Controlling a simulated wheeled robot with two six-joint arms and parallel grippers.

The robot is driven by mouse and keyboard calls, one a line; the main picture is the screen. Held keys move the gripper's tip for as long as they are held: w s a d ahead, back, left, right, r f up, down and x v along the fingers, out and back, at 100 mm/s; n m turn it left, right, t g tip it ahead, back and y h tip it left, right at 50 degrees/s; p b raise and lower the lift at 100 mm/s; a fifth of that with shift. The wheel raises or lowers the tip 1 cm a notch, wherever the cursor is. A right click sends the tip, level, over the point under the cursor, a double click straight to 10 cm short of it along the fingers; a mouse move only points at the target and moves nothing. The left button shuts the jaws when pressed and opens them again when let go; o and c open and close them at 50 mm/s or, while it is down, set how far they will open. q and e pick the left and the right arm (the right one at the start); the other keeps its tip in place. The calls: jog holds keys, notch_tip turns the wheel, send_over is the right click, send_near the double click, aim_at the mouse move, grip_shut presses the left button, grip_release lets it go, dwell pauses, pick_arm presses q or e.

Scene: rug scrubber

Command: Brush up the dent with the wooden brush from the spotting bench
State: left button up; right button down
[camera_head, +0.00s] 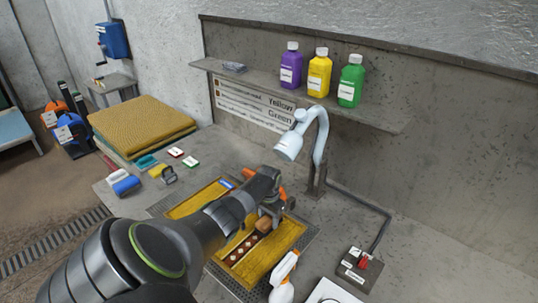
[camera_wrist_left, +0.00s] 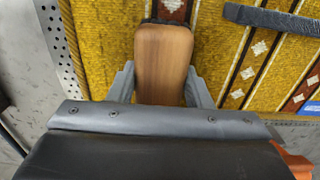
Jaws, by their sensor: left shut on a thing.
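My left gripper (camera_head: 266,216) is over the yellow rug (camera_head: 246,268) on the bench. It is shut on the wooden brush (camera_head: 262,224). In the left wrist view, the brush (camera_wrist_left: 165,58) sits between the two grey fingers of the left gripper (camera_wrist_left: 161,88), its smooth brown back facing the camera. The rug (camera_wrist_left: 100,45) there has brown stripes with pale diamonds. I cannot make out the dent. My right gripper is out of view.
A white spray bottle (camera_head: 283,277) stands at the rug's near right. A pale blue lamp (camera_head: 290,145) arches behind the gripper. A switch box (camera_head: 356,267) is at right. Purple (camera_head: 291,67), yellow (camera_head: 319,74) and green (camera_head: 350,83) bottles stand on the shelf. A dark bar (camera_wrist_left: 270,18) crosses the rug.

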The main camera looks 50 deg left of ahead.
pick_arm(q)
notch_tip(320, 180, up, 2)
jog(key=shift+r+p, duration=0.1)
jog(key=shift+p, duration=0.45)
jog(key=shift+r, duration=1.75)
